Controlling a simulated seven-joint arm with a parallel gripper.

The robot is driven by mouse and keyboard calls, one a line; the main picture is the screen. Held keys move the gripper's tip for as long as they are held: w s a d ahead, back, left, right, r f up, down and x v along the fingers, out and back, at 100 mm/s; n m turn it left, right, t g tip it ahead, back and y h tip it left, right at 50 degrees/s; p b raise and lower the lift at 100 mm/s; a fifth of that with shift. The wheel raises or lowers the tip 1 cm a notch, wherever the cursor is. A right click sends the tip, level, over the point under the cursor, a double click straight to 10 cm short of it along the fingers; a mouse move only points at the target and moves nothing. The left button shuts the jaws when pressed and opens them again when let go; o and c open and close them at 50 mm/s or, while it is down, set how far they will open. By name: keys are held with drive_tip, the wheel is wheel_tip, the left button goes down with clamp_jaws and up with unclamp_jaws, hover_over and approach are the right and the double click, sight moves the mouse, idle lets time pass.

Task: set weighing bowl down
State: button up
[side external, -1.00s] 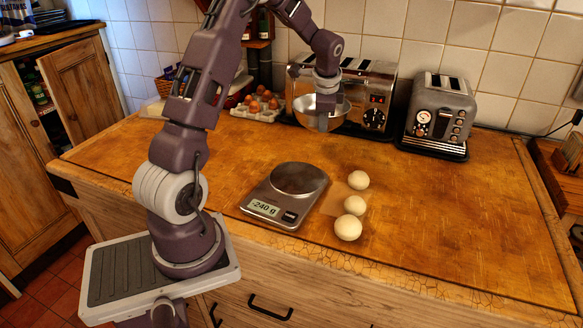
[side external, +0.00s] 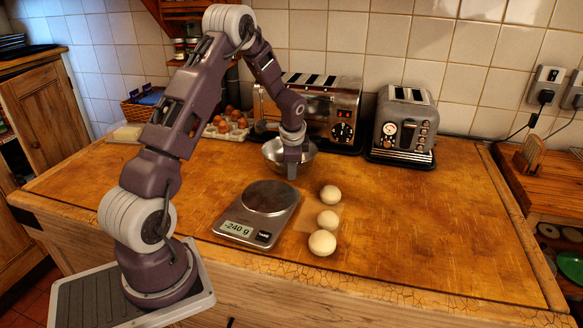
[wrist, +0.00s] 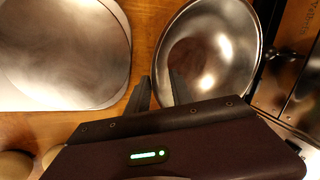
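The metal weighing bowl (side external: 271,152) is upright and low at the counter behind the scale. It appears to rest on the wood, but its underside is partly hidden by my gripper. In the wrist view the bowl (wrist: 225,50) looks empty. My gripper (side external: 292,176) is at the bowl's near rim. In the wrist view its two fingers (wrist: 159,85) stand apart, one outside the rim and one inside, with a visible gap between them. The kitchen scale (side external: 232,229) reads -240 g, and its round plate (side external: 270,196) is bare.
Several pale dough balls (side external: 322,243) lie in a row right of the scale. A long toaster (side external: 330,105) stands close behind the bowl, with a second toaster (side external: 403,125) to its right. Eggs in a tray (side external: 229,124) sit behind left. The counter's right side is clear.

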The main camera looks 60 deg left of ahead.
drive_tip(key=shift+r, duration=0.1)
drive_tip(key=v, duration=1.2)
drive_tip(key=s+d+r+n+t, duration=0.1)
drive_tip(key=s+d+r, duration=0.2)
drive_tip(key=d+r, duration=0.3)
drive_tip(key=s+d+r+n+t, duration=0.1)
drive_tip(key=s+d+r, duration=0.25)
drive_tip(key=d, duration=0.45)
drive_tip(key=s+d+r+n+t+h, duration=0.1)
drive_tip(key=s+d+n+h, duration=0.2)
drive_tip(key=s+d, duration=1)
drive_tip(key=s, duration=0.4)
drive_tip(key=shift+d+r+t, duration=0.15)
drive_tip(key=shift+r+t, duration=0.05)
drive_tip(key=shift+t, duration=0.2)
